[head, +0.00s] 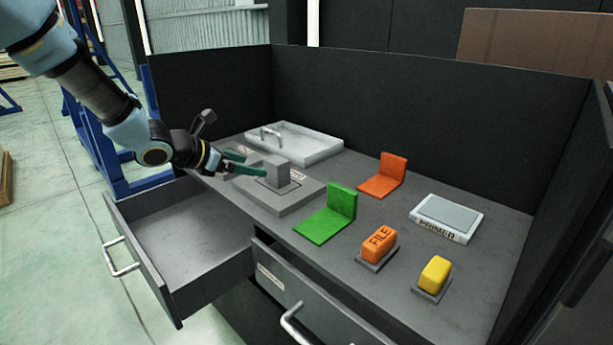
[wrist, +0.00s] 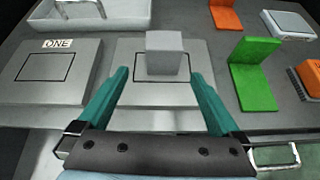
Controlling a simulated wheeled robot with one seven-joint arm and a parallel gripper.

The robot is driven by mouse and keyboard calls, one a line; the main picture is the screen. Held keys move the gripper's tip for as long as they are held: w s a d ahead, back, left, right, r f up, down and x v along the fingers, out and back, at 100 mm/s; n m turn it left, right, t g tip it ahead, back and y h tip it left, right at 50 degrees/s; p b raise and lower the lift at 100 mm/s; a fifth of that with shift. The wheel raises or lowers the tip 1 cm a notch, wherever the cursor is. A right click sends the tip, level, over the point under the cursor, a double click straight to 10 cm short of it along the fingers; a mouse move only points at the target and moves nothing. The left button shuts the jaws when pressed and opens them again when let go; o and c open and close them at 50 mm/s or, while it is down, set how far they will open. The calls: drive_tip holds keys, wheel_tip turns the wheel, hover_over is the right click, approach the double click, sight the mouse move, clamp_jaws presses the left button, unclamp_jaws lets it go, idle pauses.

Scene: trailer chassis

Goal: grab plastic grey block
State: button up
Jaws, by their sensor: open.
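The grey block (head: 277,170) stands on a flat grey base plate (head: 290,204) on the workbench. It also shows in the wrist view (wrist: 166,55), upright on its plate (wrist: 133,90), beyond and between my fingertips. My gripper (head: 247,163) has teal fingers. In the wrist view my gripper (wrist: 161,72) is open, with one finger on each side of the block's line. No finger is seen closed on the block. In the head view one finger overlaps the block's near side, so I cannot tell if it touches.
A second plate marked ONE (wrist: 50,75) lies left of the block's plate. A grey tray (head: 322,152) is behind. Green (head: 328,222) and orange (head: 385,180) L-shaped pieces stand to the right, with a FILE block (head: 379,243), yellow block (head: 434,273) and PRIMER box (head: 446,222). A drawer (head: 190,240) stands open in front.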

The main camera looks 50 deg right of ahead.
sight(270, 165)
drive_tip(key=shift+n, duration=0.5)
drive_tip(key=d, duration=0.2)
drive_tip(key=s+d+f, duration=0.1)
drive_tip(key=d, duration=0.1)
drive_tip(key=d+f, duration=0.1)
drive_tip(key=d, duration=0.1)
drive_tip(key=shift+s+d+p, duration=0.15)
drive_tip(key=shift+p, duration=0.25)
drive_tip(key=p+x, duration=0.2)
drive_tip(key=x, duration=0.3)
drive_tip(key=shift+d+r, duration=0.15)
drive_tip(key=shift+r, duration=0.05)
drive_tip(key=shift+d+f, duration=0.35)
drive_tip(key=shift+d, duration=0.05)
drive_tip(key=c, duration=1.5)
